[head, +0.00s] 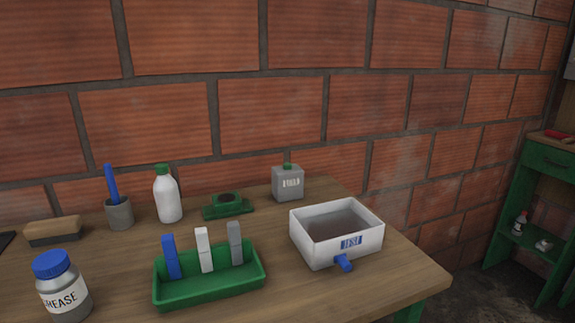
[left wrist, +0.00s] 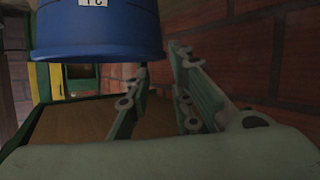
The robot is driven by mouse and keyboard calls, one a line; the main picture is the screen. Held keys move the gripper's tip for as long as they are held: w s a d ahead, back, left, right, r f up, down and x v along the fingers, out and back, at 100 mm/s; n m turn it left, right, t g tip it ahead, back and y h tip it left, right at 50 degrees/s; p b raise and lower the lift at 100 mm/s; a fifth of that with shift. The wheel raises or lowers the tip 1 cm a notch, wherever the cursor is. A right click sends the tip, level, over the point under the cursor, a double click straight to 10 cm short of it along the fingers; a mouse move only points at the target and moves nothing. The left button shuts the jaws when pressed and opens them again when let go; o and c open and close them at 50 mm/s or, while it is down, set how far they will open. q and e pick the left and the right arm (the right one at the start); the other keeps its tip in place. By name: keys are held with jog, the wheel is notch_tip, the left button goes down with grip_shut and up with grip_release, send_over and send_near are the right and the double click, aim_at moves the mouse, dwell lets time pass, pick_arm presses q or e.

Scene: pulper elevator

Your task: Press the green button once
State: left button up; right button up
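In the head view no plain green push button can be made out for certain. A small green piece (head: 287,166) sits on top of a grey box (head: 288,184) with a pale label, at the back of the table by the brick wall; I cannot tell whether it is a button or a cap. My left gripper (left wrist: 158,88) shows only in the left wrist view, its two fingers apart with nothing between them. My right gripper is in neither view.
The wooden table (head: 330,292) holds a white bin (head: 367,240), a green tray (head: 210,290) with three upright pegs, a green holder (head: 228,211), a white bottle (head: 167,198), and a grease jar (head: 62,290). A blue round object (left wrist: 95,30) looms near my left gripper.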

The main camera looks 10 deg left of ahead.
pick_arm(q)
grip_shut()
dwell(1.1)
